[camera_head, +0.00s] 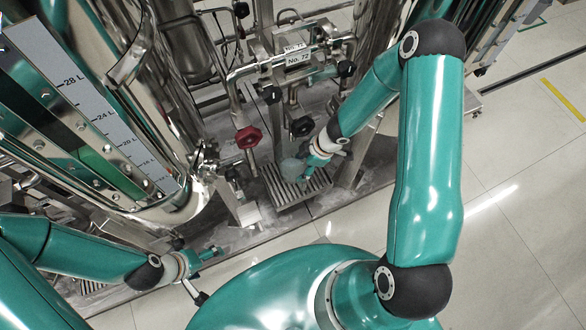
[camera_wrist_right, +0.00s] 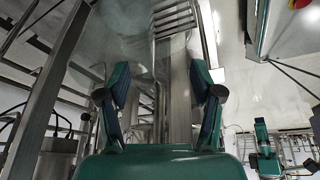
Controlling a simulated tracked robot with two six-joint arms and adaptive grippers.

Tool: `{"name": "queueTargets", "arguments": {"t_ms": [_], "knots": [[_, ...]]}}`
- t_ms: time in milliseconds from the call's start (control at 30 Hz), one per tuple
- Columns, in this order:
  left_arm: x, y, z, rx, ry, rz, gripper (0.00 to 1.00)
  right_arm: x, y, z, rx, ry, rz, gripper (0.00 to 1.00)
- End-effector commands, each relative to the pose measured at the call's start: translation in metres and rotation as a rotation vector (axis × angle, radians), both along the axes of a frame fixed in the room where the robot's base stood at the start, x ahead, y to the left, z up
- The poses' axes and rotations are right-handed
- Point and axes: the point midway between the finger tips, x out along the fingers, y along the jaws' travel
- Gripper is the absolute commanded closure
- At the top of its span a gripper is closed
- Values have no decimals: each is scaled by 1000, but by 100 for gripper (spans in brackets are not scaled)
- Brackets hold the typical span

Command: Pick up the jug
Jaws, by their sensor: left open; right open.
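The jug (camera_head: 292,169) is a small, pale, see-through vessel over the slatted metal grate in the head view. In the right wrist view a large clear shape, apparently the jug (camera_wrist_right: 130,38), fills the upper middle, beyond the fingertips. My right gripper (camera_head: 308,176) is at the jug's right side in the head view, partly overlapping it. In the wrist view the right gripper (camera_wrist_right: 160,92) has its fingers wide apart with nothing clearly held; whether they touch the jug cannot be told. My left gripper (camera_head: 212,257) is open and empty at lower left, away from the jug.
The slatted grate (camera_head: 297,188) lies on a metal skid base. A steel tank with a litre scale (camera_head: 115,125) fills the left. Tiled floor (camera_head: 520,200) is clear at right.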

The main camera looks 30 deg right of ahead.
Motion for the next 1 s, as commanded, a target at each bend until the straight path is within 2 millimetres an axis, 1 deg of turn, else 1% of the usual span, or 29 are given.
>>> {"name": "queueTargets", "arguments": {"t_ms": [33,200,300,400,667,767,1000], "knots": [[0,0,-10,0,0,0,14,1,2,-10,0,1,1,35],[0,0,-33,0,0,0,14,5,9,-33,0,1,1,35],[0,0,-44,0,1,0,14,8,13,-42,0,0,2,35],[0,0,-48,0,0,0,14,9,15,-46,0,1,1,35],[0,0,-46,0,0,0,14,10,16,-45,0,1,0,35],[0,0,-46,0,0,0,14,10,16,-45,0,1,1,50],[0,0,-47,0,0,0,14,10,16,-45,0,1,1,90]]}}
